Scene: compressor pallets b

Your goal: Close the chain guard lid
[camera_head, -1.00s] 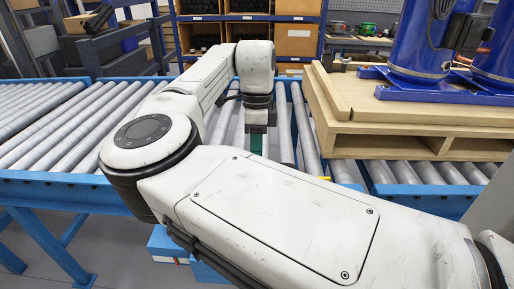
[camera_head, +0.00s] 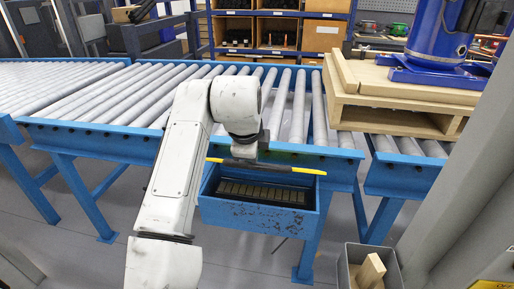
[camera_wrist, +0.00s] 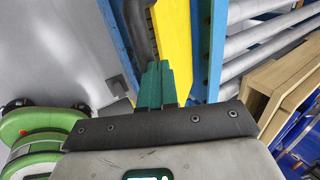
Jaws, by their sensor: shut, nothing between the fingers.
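The chain guard is a blue box (camera_head: 258,215) hung on the front of the conveyor. Its top is open and a dark chain with segments (camera_head: 262,192) shows inside. The lid (camera_head: 290,169) shows as a thin yellow strip along the box's back edge in the head view, raised off the opening. In the wrist view the yellow lid (camera_wrist: 176,45) lies beside a black bar (camera_wrist: 138,30). My gripper (camera_wrist: 154,82) has green fingers, shut and empty, close to the lid and the bar. Whether they touch is unclear. In the head view my wrist partly hides the fingers.
The roller conveyor (camera_head: 120,95) runs behind the box on blue legs. A wooden pallet (camera_head: 395,100) with a blue compressor (camera_head: 440,35) stands on it at right. A grey bin (camera_head: 352,277) with wood pieces stands at front right. Floor is clear at front left.

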